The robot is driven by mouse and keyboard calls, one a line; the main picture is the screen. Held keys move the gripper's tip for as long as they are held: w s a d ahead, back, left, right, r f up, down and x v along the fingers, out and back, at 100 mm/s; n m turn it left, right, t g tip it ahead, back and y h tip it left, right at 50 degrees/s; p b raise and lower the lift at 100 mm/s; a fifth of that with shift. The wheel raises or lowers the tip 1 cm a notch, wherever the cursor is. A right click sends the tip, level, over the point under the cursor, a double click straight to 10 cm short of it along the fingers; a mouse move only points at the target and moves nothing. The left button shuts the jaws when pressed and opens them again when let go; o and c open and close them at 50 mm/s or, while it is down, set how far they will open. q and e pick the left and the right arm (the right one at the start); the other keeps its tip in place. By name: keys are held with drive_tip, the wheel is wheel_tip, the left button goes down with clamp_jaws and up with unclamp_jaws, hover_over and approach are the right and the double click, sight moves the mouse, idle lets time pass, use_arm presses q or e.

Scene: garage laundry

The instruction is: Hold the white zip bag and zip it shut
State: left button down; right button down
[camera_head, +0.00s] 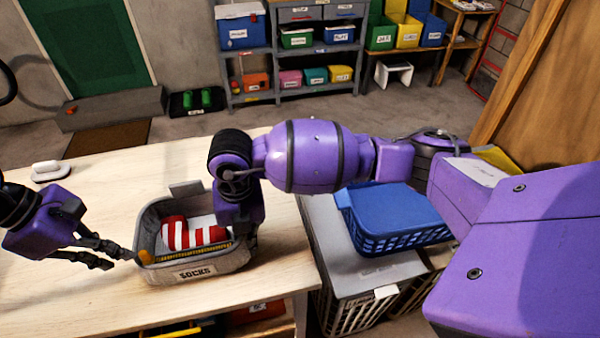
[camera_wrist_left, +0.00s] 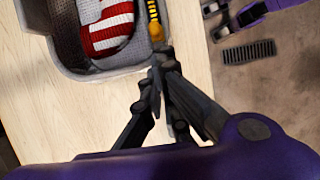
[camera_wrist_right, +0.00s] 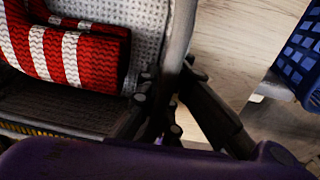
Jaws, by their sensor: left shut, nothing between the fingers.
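The zip bag (camera_head: 177,275), grey outside with a pale lining and a "SOCKS" label, stands open on the wooden table. A red-and-white striped knitted item (camera_head: 195,235) lies inside; it also shows in the left wrist view (camera_wrist_left: 108,27). A yellow zip runs along the near rim, with an orange pull (camera_head: 145,257) at its left end. My left gripper (camera_head: 136,259) is shut and empty, its tips right at the pull (camera_wrist_left: 156,32). My right gripper (camera_wrist_right: 170,82) is shut on the bag's right wall (camera_wrist_right: 178,35); its fingers are mostly hidden in the head view.
A white object with a handle (camera_head: 50,171) lies on the table at the far left. A blue basket (camera_head: 395,218) sits on a grey-topped unit right of the table. Shelves with bins (camera_head: 295,55) stand at the back.

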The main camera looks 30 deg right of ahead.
drive_tip(key=shift+w+a+r, duration=0.1)
use_arm(q)
drive_tip(key=d, duration=0.2)
drive_tip(key=s+d, duration=0.1)
drive_tip(key=d, duration=0.1)
idle(0.3)
drive_tip(key=shift+a, duration=0.2)
drive_tip(key=shift+w+a, duration=0.1)
drive_tip(key=shift+a, duration=0.2)
drive_tip(key=a, duration=0.3)
drive_tip(key=shift+w, duration=0.35)
drive_tip(key=v, duration=1)
drive_tip(key=shift+a, duration=0.15)
drive_tip(key=shift+w+f, duration=0.1)
drive_tip(key=shift+f, duration=0.1)
